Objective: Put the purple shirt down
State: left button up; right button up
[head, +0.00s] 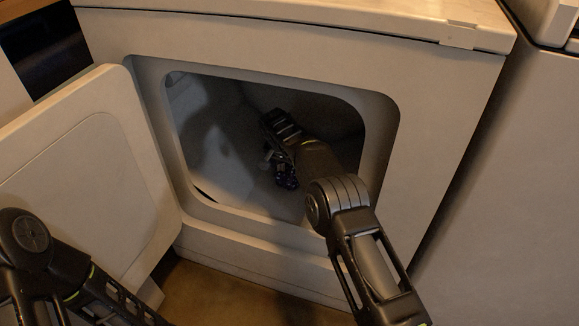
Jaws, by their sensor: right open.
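My right arm reaches through the open front of a white dryer-like machine (440,110). My right gripper (275,164) is inside the dim drum and is open. A small dark purple patch (287,180), which looks like part of the purple shirt, shows just below and beside the gripper. The arm and the shadow hide much of it, and I cannot tell whether the gripper touches it. Only links of my left arm show at the lower left; its gripper is out of the picture.
The machine's door (90,165) stands open to the left of the opening. Another white appliance (520,180) stands at the right. Brown floor (215,295) shows below.

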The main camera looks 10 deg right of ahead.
aim_at(286, 171)
jog(key=p+v, duration=0.3)
jog(key=v, duration=0.3)
jog(key=shift+r, duration=0.35)
jog(key=shift+s+a+r, duration=0.2)
jog(key=shift+s+r, duration=0.05)
jog(key=shift+r, duration=0.25)
dwell(1.1)
